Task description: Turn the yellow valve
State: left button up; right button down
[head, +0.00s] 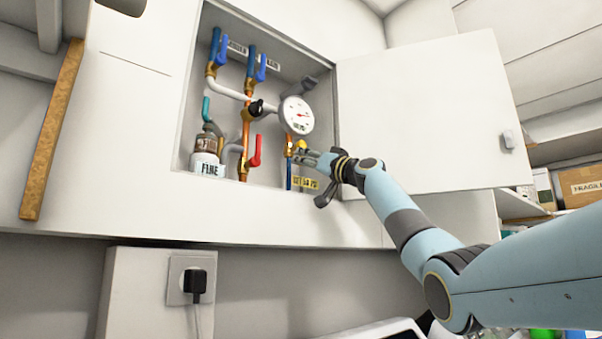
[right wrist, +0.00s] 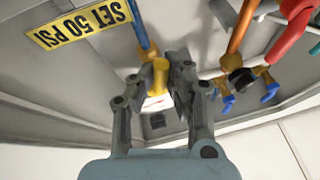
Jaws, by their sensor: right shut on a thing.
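The yellow valve (head: 302,146) is at the lower right inside the open wall cabinet, on a brass fitting with a blue pipe below it. My right gripper (head: 314,157) reaches into the cabinet from the right and is shut on the valve. In the right wrist view the yellow valve (right wrist: 159,76) shows between the two grey fingers of my right gripper (right wrist: 156,88). The fingers hide part of the valve. My left gripper is not in view.
A round gauge (head: 297,115) sits just above the valve. A red handle (head: 255,151) and blue handles (head: 261,68) are to its left. The open cabinet door (head: 430,110) stands to the right, behind my arm. A yellow "SET 50 PSI" label (right wrist: 80,23) is close by.

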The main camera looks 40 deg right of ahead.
jog(key=shift+w+d+f+n+g+y+b, duration=0.15)
jog(key=shift+d+n+y+b, duration=0.1)
jog(key=shift+n, duration=0.25)
jog(key=shift+s+d+f+n+g+y+b, duration=0.15)
jog(key=shift+n+y, duration=0.1)
jog(key=shift+n, duration=0.25)
jog(key=shift+w, duration=0.1)
jog(key=shift+d+r+n, duration=0.1)
jog(key=shift+r+n, duration=0.15)
jog(key=shift+n, duration=0.05)
jog(key=c, duration=1.7)
grip_release()
jog(key=o, duration=0.4)
jog(key=shift+d, duration=0.2)
jog(key=v, duration=1.2)
jog(key=shift+a, duration=0.1)
